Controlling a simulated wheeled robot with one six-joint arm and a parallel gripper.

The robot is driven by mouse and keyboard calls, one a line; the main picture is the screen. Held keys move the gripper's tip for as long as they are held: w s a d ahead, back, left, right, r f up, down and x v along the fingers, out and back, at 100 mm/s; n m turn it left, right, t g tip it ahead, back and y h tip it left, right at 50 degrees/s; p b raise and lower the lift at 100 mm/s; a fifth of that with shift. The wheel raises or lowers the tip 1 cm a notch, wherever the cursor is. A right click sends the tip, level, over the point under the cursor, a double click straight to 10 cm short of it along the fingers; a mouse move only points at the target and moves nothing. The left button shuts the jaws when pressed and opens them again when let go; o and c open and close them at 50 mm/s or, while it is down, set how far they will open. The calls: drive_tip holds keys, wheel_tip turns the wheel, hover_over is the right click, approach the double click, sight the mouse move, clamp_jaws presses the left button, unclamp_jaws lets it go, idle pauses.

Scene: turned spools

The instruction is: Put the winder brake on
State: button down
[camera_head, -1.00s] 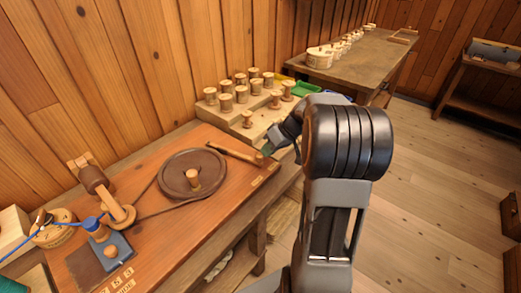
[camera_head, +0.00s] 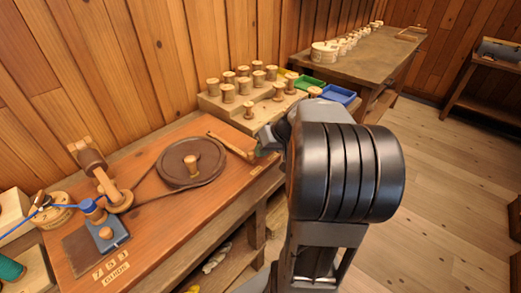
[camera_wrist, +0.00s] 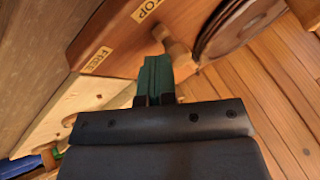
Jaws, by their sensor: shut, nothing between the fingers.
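The winder brake is a wooden lever (camera_head: 230,145) pivoted on the red-brown bench beside the dark wheel (camera_head: 178,172). Its free end lies close to the wheel's rim. In the wrist view the lever's end with its peg (camera_wrist: 180,55) shows beside the STOP label (camera_wrist: 147,9), away from the FREE label (camera_wrist: 96,60). My gripper (camera_wrist: 156,62) has green fingers, shut and empty, at the lever's end; I cannot tell if they touch it. In the head view my arm hides most of the gripper (camera_head: 262,150).
A stepped rack of wooden spools (camera_head: 228,93) stands behind the bench, with a green tray (camera_head: 303,82) and a blue tray (camera_head: 338,94) beside it. A cranked winder post (camera_head: 112,190) and blue block (camera_head: 108,235) stand at the left. Open floor lies right.

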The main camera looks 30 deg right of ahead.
drive_tip(key=d, duration=0.3)
drive_tip(key=shift+s+d, duration=0.2)
drive_tip(key=shift+s, duration=0.15)
drive_tip(key=p+v, duration=0.1)
drive_tip(key=v, duration=0.9)
drive_tip(key=shift+d+r, duration=0.2)
drive_tip(key=s+a+f+m+g+h+p, duration=0.2)
drive_tip(key=s+a+m+g+h+p, duration=0.1)
drive_tip(key=a+m+p, duration=0.2)
drive_tip(key=s+a+r+n+p, duration=0.1)
drive_tip(key=a+r+n+p, duration=0.2)
drive_tip(key=a, duration=0.5)
drive_tip(key=s+a+r+n+t+h+p, duration=0.1)
drive_tip(key=s+a+r+n+p, duration=0.1)
drive_tip(key=a+r+p, duration=0.4)
drive_tip(key=a+n, duration=0.1)
drive_tip(key=a, duration=0.2)
drive_tip(key=shift+a+n+p, duration=0.25)
drive_tip(key=shift+n+p, duration=0.1)
drive_tip(key=shift+n, duration=0.05)
